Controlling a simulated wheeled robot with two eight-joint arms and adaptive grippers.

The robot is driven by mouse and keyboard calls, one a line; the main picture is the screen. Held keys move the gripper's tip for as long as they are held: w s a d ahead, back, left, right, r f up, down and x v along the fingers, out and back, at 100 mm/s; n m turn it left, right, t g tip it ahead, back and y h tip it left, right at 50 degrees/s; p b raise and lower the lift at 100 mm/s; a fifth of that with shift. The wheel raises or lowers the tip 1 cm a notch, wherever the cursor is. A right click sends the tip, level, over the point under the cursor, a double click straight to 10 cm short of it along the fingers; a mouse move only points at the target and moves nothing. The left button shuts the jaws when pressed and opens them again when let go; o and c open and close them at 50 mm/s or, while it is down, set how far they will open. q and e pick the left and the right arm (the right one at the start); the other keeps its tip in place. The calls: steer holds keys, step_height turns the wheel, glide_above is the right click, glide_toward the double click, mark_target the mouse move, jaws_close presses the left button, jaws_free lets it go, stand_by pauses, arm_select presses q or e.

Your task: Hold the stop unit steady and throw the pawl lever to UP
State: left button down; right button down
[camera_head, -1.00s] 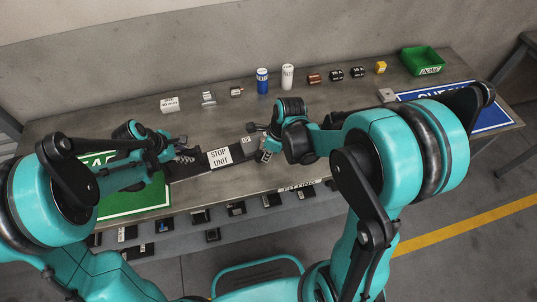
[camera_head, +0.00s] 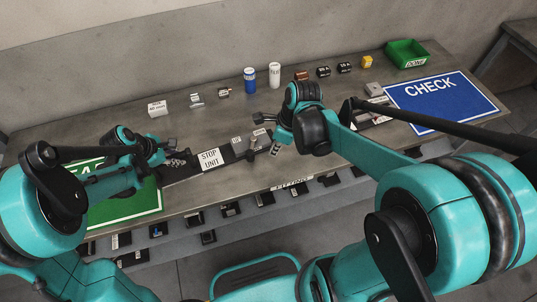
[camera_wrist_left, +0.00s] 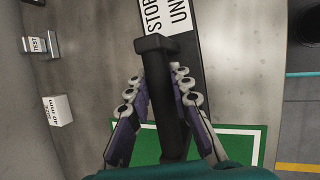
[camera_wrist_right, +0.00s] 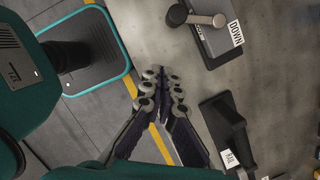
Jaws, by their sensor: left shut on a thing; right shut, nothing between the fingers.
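The stop unit (camera_head: 210,161) is a long dark bar with a white STOP UNIT label, lying near the table's front edge. My left gripper (camera_head: 182,158) is shut on its upright black handle (camera_wrist_left: 160,62) at the left end. The pawl lever (camera_wrist_right: 200,17), a short shaft with a round dark knob, is at the unit's right end. A DOWN label (camera_wrist_right: 233,35) is beside it; a second label is partly covered. I cannot tell for sure which way the lever is thrown. My right gripper (camera_wrist_right: 160,78) is shut and empty, just right of the unit, apart from the lever.
A green mat lies left (camera_head: 140,205) and a blue CHECK sign right (camera_head: 445,100). Cans (camera_head: 250,80), small blocks and a green bin (camera_head: 408,54) line the back. A black labelled fixture (camera_wrist_right: 228,125) stands right of the unit. A shelf of fittings hangs below the front edge.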

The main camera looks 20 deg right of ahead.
steer(key=shift+v, duration=1.65)
arm_select(q)
steer(key=c, duration=1.3)
jaws_free()
steer(key=shift+a+r, duration=0.1)
steer(key=v, duration=1.2)
steer(key=s+r+m+t+y, duration=0.1)
steer(key=s+m, duration=0.4)
steer(key=m, duration=0.1)
steer(key=s+m+t+y, duration=0.1)
steer(key=s+m, duration=0.4)
steer(key=m, duration=0.1)
steer(key=s+r+m+t+y, duration=0.1)
steer(key=s+m+y, duration=0.1)
steer(key=s+m, duration=0.3)
steer(key=shift+s+r+m+t, duration=0.15)
steer(key=shift+r+m+t, duration=0.2)
steer(key=shift+m, duration=0.45)
arm_select(e)
steer(key=s+r+n+t+h, duration=0.1)
steer(key=s+n+t, duration=0.1)
steer(key=n, duration=1)
steer(key=s+r+n+t+h, duration=0.1)
steer(key=s+n, duration=0.4)
steer(key=n, duration=0.7)
steer(key=r+t, duration=0.1)
steer(key=t, duration=0.1)
steer(key=shift+s+d+r+n+t, duration=0.15)
steer(key=shift+d+r+n+t, duration=0.15)
steer(key=shift+r+n, duration=0.1)
